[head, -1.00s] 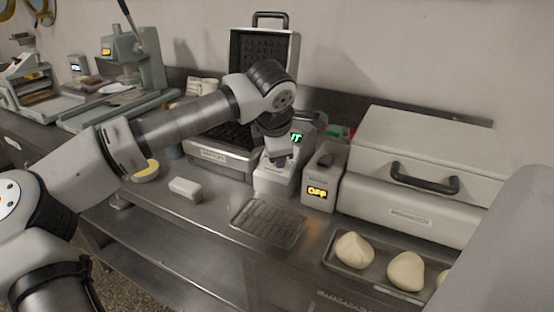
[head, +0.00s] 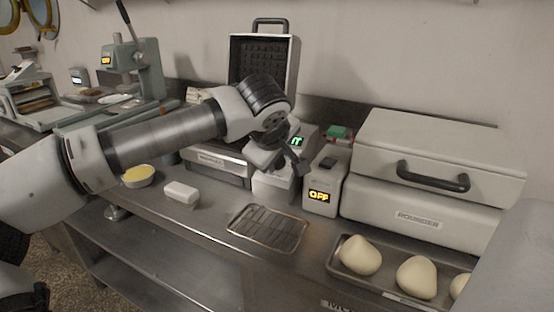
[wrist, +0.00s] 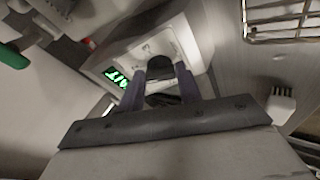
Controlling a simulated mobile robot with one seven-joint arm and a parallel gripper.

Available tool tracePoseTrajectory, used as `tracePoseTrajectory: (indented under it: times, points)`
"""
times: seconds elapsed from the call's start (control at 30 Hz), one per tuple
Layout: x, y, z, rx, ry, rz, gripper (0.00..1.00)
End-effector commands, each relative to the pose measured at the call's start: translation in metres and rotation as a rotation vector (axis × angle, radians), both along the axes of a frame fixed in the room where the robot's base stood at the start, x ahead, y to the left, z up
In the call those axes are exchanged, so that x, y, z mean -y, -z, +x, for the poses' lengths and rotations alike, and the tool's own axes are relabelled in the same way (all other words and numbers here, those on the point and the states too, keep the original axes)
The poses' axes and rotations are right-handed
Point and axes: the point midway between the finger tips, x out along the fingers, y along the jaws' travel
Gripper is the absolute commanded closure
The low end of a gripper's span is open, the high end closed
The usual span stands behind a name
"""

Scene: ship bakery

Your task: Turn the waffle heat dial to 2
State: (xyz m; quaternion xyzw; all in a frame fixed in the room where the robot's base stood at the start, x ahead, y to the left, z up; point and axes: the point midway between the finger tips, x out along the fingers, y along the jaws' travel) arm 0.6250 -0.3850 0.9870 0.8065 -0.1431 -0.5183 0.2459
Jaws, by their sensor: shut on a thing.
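The waffle control box (head: 272,186) is a pale housing with a green lit display (head: 297,141), partly hidden behind my wrist in the head view. Its display also shows in the wrist view (wrist: 117,77), turned and too small to read surely. The dark heat dial (wrist: 159,68) sits on the pale box face (wrist: 185,45) between my fingers in the wrist view. My gripper (wrist: 161,80) is shut on the dial, a finger on each side. In the head view my gripper (head: 290,162) is tilted at the box. The dial's number marks cannot be read.
The open waffle iron (head: 262,62) stands behind my arm. A second box (head: 322,190) reading OFF stands close on the right, beside the large rounder (head: 420,215). A wire rack (head: 268,228), a white block (head: 181,192) and a dough tray (head: 400,290) lie in front.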

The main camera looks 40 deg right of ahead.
Motion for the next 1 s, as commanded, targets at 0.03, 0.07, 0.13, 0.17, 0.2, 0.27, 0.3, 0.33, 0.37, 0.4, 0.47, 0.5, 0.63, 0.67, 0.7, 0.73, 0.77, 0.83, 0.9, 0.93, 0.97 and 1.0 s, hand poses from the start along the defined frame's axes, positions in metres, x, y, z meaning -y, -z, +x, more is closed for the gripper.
tracePoseTrajectory:
  times: [0.03, 0.07, 0.13, 0.17, 0.2, 0.27, 0.3, 0.33, 0.37, 0.4, 0.47, 0.5, 0.63, 0.67, 0.7, 0.73, 0.77, 0.83, 0.9, 0.93, 0.97, 1.0]
  points:
    - [-0.0006, 0.001, -0.0001, 0.018, 0.027, 0.006, 0.88]
    - [-0.0005, 0.001, -0.0002, 0.028, 0.043, 0.011, 0.88]
    - [-0.0008, 0.0011, -0.0003, 0.049, 0.077, 0.02, 0.88]
    - [-0.0009, 0.0012, -0.0004, 0.057, 0.089, 0.024, 0.88]
    - [-0.0011, 0.0011, -0.0003, 0.067, 0.104, 0.028, 0.88]
    - [-0.0011, 0.0011, -0.0002, 0.081, 0.125, 0.033, 0.88]
    - [-0.0012, 0.001, -0.0002, 0.088, 0.136, 0.036, 0.88]
    - [-0.0014, 0.001, -0.0001, 0.093, 0.145, 0.038, 0.88]
    - [-0.0014, 0.001, -0.0001, 0.097, 0.151, 0.04, 0.88]
    - [-0.0015, 0.001, 0.0, 0.102, 0.159, 0.042, 0.88]
    - [-0.0016, 0.001, 0.0, 0.109, 0.169, 0.045, 0.88]
    - [-0.0017, 0.0009, 0.0001, 0.111, 0.173, 0.046, 0.88]
    - [-0.0017, 0.0008, 0.0001, 0.116, 0.181, 0.048, 0.88]
    - [-0.0017, 0.0008, 0.0001, 0.117, 0.181, 0.049, 0.88]
    - [-0.0017, 0.0008, 0.0001, 0.117, 0.182, 0.049, 0.88]
    - [-0.0017, 0.0008, 0.0001, 0.116, 0.183, 0.049, 0.88]
    - [-0.0017, 0.0008, 0.0001, 0.116, 0.183, 0.048, 0.88]
    - [-0.0017, 0.0008, 0.0001, 0.116, 0.183, 0.049, 0.88]
    - [-0.0017, 0.0008, 0.0001, 0.116, 0.182, 0.048, 0.88]
    - [-0.0017, 0.0008, 0.0001, 0.116, 0.182, 0.048, 0.88]
    - [-0.0017, 0.0008, 0.0001, 0.116, 0.182, 0.048, 0.88]
    - [-0.0017, 0.0008, 0.0001, 0.116, 0.182, 0.048, 0.62]
